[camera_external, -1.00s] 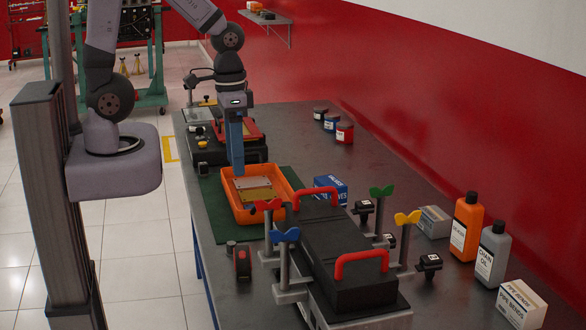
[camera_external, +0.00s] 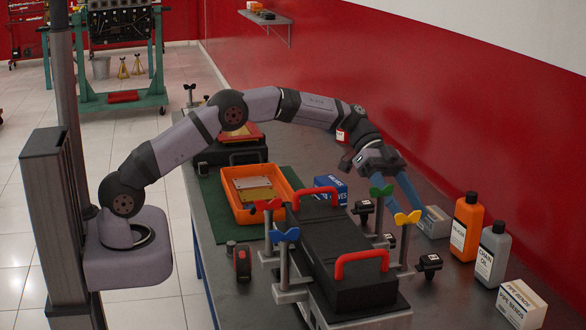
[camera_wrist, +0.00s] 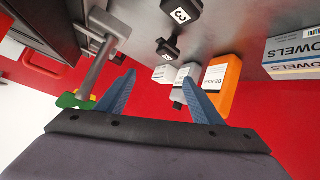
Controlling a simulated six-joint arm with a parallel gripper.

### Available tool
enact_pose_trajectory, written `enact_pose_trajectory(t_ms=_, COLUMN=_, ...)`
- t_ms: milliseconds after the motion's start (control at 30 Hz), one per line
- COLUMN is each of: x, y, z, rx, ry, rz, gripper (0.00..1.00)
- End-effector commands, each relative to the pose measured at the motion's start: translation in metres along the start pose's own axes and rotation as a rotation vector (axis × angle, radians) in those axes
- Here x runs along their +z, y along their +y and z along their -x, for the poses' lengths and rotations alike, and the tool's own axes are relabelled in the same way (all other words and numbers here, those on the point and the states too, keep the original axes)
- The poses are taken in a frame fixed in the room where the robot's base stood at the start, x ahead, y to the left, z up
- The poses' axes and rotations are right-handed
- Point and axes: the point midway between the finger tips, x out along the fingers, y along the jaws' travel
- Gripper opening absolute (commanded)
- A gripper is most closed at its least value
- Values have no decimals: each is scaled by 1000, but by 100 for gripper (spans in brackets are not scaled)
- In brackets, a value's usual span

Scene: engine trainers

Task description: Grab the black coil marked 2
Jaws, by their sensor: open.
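Black coils with white number tags stand to the right of the black engine block: a far one (camera_external: 364,210), a middle one (camera_external: 390,240) partly hidden by a clamp post, and a near one (camera_external: 428,265). Their numbers are too small to read in the external view. In the wrist view, one black coil (camera_wrist: 182,13) shows a 3. Another (camera_wrist: 168,48) has a tag I cannot read surely. My gripper (camera_external: 405,208) is open and empty, above the table right of the block. Its blue fingers (camera_wrist: 158,77) show spread in the wrist view.
Clamps with green (camera_external: 381,191) and yellow (camera_external: 407,218) wing handles rise beside the coils. A grey box (camera_external: 433,222), an orange bottle (camera_external: 466,226), a grey bottle (camera_external: 491,254) and a white box (camera_external: 521,304) stand to the right. The red wall (camera_external: 480,130) is behind.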

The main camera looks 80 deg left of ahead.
Motion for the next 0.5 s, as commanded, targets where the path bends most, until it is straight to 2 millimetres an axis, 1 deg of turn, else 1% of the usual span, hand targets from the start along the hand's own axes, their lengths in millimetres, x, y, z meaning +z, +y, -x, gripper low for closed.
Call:
enact_pose_trajectory(t_ms=33, x=5, y=-6, z=-13, rx=29, ry=48, rz=-69, gripper=60)
enact_pose_trajectory(t_ms=133, x=-4, y=-7, z=-20, rx=69, ry=134, rz=-194, gripper=60)
enact_pose_trajectory(t_ms=300, x=-14, y=-6, z=-24, rx=99, ry=219, rz=-318, gripper=60)
enact_pose_trajectory(t_ms=500, x=-16, y=-5, z=-23, rx=106, ry=237, rz=-346, gripper=60)
